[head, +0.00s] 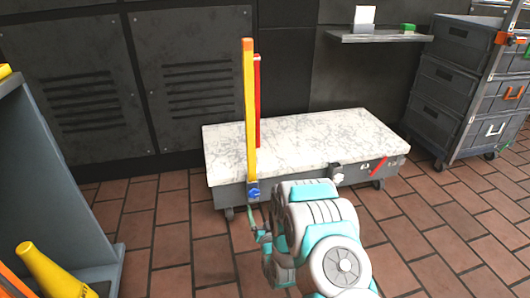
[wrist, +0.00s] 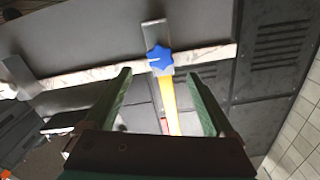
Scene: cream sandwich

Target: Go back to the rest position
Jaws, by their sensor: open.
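My gripper (wrist: 160,74) is open, with its two green fingers spread wide in the wrist view. Nothing is held between them. A blue star-shaped knob (wrist: 159,57) shows just beyond the fingertips, with a yellow bar (wrist: 171,98) running from it between the fingers in the picture. Whether a finger touches either cannot be told. In the head view, the yellow bar (head: 249,112) stands upright at the front of a low marble-topped cart (head: 325,137), with the blue knob (head: 253,192) at its foot. My arm reaches toward that knob; the fingers are small and partly hidden there.
A red upright bar (head: 257,98) stands behind the yellow one. A grey drawer cabinet (head: 440,92) is at the right, a wall shelf (head: 375,37) above. A grey unit (head: 60,180) and a yellow cone (head: 50,272) are at the left. Tiled floor (head: 175,235) is clear between.

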